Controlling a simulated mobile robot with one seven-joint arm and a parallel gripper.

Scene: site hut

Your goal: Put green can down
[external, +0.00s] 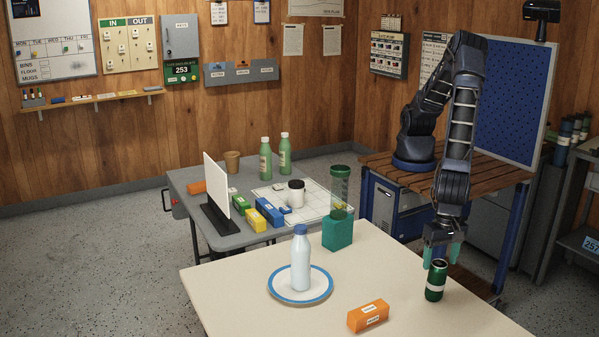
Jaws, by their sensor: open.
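The green can (435,281) has a pale band and stands upright on the cream table (227,285), near its right edge. My gripper (440,256) is directly above the can and points down, with its green fingers open around or just beside the can's top. I cannot tell from this view whether a finger touches the can. The can's base appears to rest on the tabletop.
An orange box (368,316) lies left of the can. A white bottle with a blue cap (300,258) stands on a blue-rimmed plate (273,291). A green block (337,232) stands at the table's back edge. A grey table (185,178) with boxes and bottles is behind.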

